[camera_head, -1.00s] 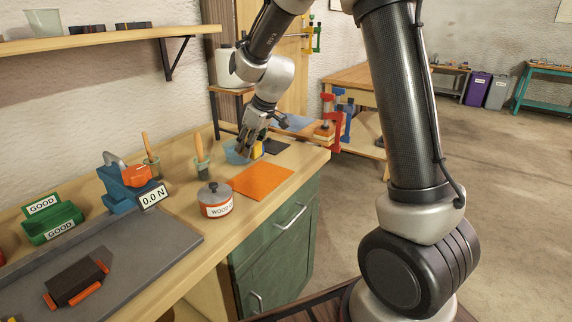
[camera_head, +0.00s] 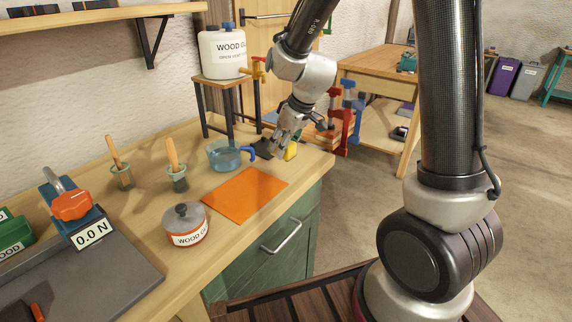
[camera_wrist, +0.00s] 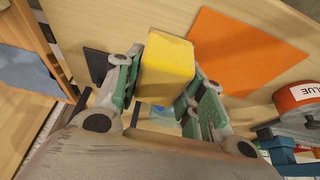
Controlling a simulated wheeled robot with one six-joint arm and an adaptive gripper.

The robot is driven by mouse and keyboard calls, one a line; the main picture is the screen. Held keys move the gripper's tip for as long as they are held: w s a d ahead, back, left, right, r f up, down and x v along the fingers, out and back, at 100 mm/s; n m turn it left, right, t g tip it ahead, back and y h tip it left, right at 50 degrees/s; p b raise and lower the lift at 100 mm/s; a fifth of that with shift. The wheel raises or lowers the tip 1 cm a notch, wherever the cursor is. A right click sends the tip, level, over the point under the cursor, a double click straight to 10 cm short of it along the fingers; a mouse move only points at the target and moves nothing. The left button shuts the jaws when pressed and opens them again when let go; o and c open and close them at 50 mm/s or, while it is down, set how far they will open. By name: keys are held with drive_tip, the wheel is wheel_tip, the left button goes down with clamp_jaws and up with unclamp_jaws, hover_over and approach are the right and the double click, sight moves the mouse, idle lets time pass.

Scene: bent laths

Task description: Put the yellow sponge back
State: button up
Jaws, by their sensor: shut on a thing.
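The yellow sponge (camera_head: 291,152) is between the fingers of my gripper (camera_head: 281,148), near the bench's right end. In the wrist view my gripper (camera_wrist: 163,92) is shut on the sponge (camera_wrist: 165,62), with a green-sided finger pressed on each side. The sponge looks held over the bench top; its exact height is hard to tell. A dark flat pad (camera_head: 262,147) lies just left of the gripper and partly shows in the wrist view (camera_wrist: 97,65) beside the left finger.
A blue jug (camera_head: 224,158) stands left of the gripper. An orange sheet (camera_head: 244,195) lies in front, with a wood glue pot (camera_head: 187,226) beside it. Brush jars (camera_head: 177,180) stand further left. Red and blue clamps (camera_head: 345,118) stand right.

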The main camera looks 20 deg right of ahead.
sight(292, 144)
drive_tip(key=shift+f, duration=3.2)
drive_tip(key=shift+f, duration=0.15)
drive_tip(key=o, duration=1)
drive_tip(key=v, duration=1.2)
drive_tip(key=shift+r, duration=0.25)
drive_tip(key=s+d+r+m+h, duration=0.1)
drive_tip(key=s+d+r+m, duration=0.1)
drive_tip(key=s, duration=0.5)
drive_tip(key=s+d+r+m+h, duration=0.1)
drive_tip(key=s+d+r+m, duration=0.1)
drive_tip(key=s+d+r, duration=0.3)
drive_tip(key=s+d+r+m, duration=0.3)
drive_tip(key=s+d+r, duration=0.1)
drive_tip(key=s, duration=0.6)
drive_tip(key=shift+s+d+h, duration=0.35)
drive_tip(key=shift+d+h, duration=0.05)
drive_tip(key=shift+d, duration=0.2)
